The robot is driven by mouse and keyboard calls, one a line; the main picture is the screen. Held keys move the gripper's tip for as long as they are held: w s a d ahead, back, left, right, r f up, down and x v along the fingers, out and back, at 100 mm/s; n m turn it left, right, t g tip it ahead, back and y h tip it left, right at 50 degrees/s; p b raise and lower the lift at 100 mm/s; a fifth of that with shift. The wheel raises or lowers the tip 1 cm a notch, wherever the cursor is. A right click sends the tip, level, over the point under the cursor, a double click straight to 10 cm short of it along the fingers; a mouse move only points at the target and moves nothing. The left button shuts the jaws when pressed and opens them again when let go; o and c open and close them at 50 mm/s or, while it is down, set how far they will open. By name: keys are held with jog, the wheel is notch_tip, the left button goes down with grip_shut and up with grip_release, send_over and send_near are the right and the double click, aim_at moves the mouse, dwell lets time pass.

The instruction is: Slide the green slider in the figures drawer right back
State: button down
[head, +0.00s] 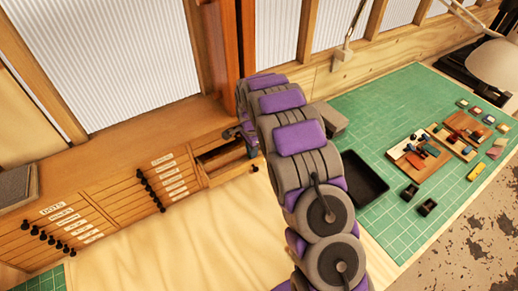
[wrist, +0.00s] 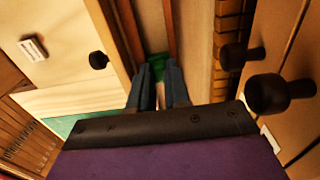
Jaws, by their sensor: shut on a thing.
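An open drawer (head: 222,163) juts from the right end of the wooden drawer cabinet in the head view. My gripper (head: 246,138) is over the inner right part of this drawer, mostly hidden by my arm. In the wrist view, my gripper (wrist: 158,76) reaches down between two brown wooden walls. Its two blue-grey fingers are on either side of the green slider (wrist: 156,64) and shut on it. Only a small dark green patch of the slider shows at the fingertips. Its lower part and its track are hidden.
Black knobs (wrist: 98,60) stick out from drawer fronts near my gripper, with two larger ones (wrist: 266,93) close on the right. A green cutting mat (head: 375,105) holds a black tray (head: 362,178) and several small blocks. Bare plywood (head: 170,235) lies in front of the cabinet.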

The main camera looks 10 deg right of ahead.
jog(key=c, duration=1.5)
grip_release()
jog(key=shift+o, duration=0.7)
jog(key=shift+s+a, duration=0.1)
jog(key=shift+a, duration=0.2)
notch_tip(320, 180, up, 17)
jog(key=b, duration=0.2)
jog(key=shift+r, duration=0.2)
